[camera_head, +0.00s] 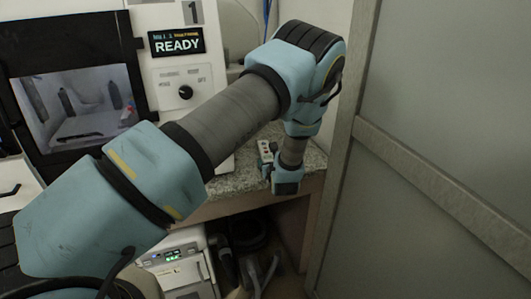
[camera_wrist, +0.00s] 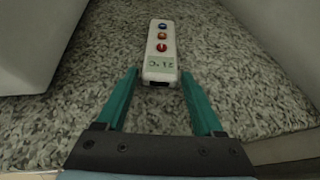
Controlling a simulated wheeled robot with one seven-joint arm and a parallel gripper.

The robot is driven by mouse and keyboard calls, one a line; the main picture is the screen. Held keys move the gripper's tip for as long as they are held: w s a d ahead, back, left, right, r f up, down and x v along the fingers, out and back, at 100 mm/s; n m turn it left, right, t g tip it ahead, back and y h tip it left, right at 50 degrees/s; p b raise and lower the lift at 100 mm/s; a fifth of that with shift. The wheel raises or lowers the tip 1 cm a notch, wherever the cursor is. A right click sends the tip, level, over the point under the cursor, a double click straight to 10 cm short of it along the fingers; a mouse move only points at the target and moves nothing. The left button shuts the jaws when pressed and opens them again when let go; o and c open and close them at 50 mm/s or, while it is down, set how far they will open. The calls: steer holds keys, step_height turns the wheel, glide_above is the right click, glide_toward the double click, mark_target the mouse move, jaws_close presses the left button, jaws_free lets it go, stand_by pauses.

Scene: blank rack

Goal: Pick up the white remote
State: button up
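The white remote (camera_wrist: 161,48) lies on the speckled grey counter (camera_wrist: 60,115), its long side running away from my gripper. It has blue, orange and red buttons and a green display with dark characters. My gripper (camera_wrist: 158,74) is open, with one teal finger on each side of the remote's near end. Gaps show between the fingers and the remote, and most of the remote extends beyond the fingertips. In the head view, the remote (camera_head: 264,150) is a small pale shape beside my wrist, and my fingers are hard to make out.
A white machine (camera_head: 182,72) with a READY display, a knob and a dark window stands on the counter at left. A grey panel (camera_head: 450,120) is close at right. Under the counter is a white device (camera_head: 178,262) with cables beside it.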

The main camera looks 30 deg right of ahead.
jaws_close()
stand_by(0.3)
steer(key=shift+r, duration=0.1)
